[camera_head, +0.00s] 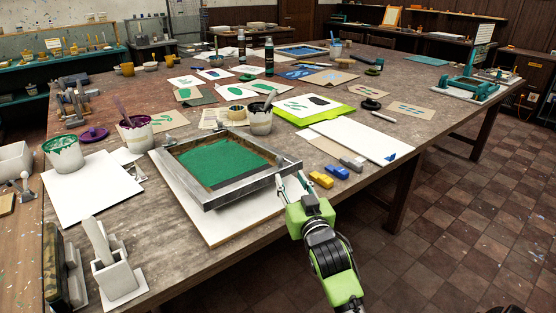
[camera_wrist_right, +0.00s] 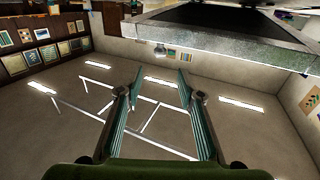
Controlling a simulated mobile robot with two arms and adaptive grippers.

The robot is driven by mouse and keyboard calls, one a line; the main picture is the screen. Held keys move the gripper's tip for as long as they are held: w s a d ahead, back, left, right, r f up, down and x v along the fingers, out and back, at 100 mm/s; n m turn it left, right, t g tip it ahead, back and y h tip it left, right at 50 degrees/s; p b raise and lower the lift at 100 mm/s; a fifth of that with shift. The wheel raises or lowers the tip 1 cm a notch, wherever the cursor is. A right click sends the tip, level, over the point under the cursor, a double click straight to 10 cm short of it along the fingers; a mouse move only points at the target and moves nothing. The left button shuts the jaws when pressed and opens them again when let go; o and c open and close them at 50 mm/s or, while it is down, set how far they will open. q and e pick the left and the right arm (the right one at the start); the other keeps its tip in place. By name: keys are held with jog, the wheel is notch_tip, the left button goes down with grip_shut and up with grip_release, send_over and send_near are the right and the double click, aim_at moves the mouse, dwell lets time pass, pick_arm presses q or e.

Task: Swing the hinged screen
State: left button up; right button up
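The hinged screen (camera_head: 237,198) is a grey metal frame with a green mesh panel. It lies over a white board (camera_head: 255,218) near the table's front edge, its near side raised above the board. My right gripper (camera_head: 292,182) is at the frame's near right side, pointing up from below. In the right wrist view, the gripper (camera_wrist_right: 156,82) has its two fingers apart with nothing between them. The frame's edge (camera_wrist_right: 220,45) crosses above and beyond the fingertips; I cannot tell whether they touch. My left gripper is not in view.
Yellow (camera_head: 321,179) and blue (camera_head: 338,172) blocks lie right of my right gripper. Paint buckets (camera_head: 137,134) stand behind left of the screen, and another pot (camera_head: 260,122) stands behind it. White sheets (camera_head: 360,138) cover the table to the right. Open floor lies right of the table.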

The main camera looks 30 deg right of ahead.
aim_at(281, 161)
jog(key=p+x, duration=0.1)
jog(key=x, duration=1.1)
jog(key=shift+f, duration=0.15)
grip_shut()
